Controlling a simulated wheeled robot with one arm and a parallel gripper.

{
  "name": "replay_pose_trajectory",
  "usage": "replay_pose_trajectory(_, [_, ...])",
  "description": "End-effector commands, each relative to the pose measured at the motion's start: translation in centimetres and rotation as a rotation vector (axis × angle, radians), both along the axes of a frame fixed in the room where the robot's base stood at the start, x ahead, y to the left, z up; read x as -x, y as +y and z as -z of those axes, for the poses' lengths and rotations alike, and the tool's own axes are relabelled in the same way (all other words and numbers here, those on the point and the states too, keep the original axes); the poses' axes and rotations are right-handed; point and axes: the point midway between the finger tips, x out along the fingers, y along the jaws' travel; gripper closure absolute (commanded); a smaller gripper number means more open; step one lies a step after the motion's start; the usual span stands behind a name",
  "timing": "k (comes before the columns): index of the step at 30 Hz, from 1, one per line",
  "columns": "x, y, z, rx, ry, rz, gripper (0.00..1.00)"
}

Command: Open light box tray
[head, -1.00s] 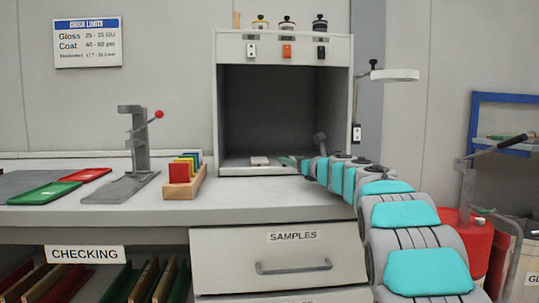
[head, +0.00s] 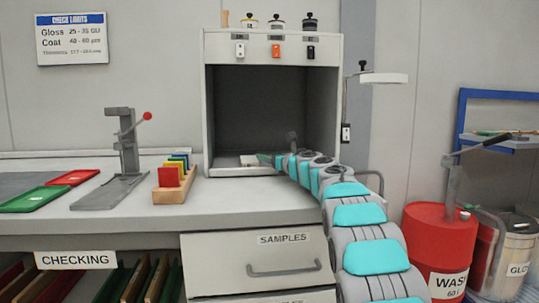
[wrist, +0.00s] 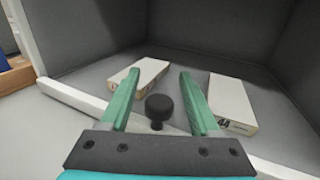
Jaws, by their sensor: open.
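The light box (head: 210,110) is a grey cabinet with a dark open front, standing on the bench. Its tray (wrist: 75,98) shows in the wrist view as a grey floor with a pale front lip and a round black knob (wrist: 159,107). My gripper (wrist: 159,74) is open, with one green finger on each side of the knob and visible gaps between. In the head view my gripper (head: 266,158) is small, at the foot of the box opening. Two pale blocks (wrist: 148,70) (wrist: 233,100) lie on the tray beyond the fingers.
A wooden rack of coloured panels (head: 175,185) stands left of the box. A grey stand with a red knob (head: 127,155) and green and red trays (head: 35,199) are further left. A SAMPLES drawer (head: 258,265) is below. A red drum (head: 438,245) stands right.

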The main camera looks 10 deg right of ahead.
Motion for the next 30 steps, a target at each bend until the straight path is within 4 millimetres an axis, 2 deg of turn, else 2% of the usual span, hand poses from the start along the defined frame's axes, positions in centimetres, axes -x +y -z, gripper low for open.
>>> replay_pose_trajectory(8, [-0.05, 0.04, 0.03, 0.000, 0.000, 0.000, 0.38])
replay_pose_trajectory(24, [-0.04, 0.04, 0.02, -0.001, 0.000, 0.000, 0.99])
replay_pose_trajectory(30, [-0.03, 0.03, 0.00, -0.001, 0.000, 0.000, 1.00])
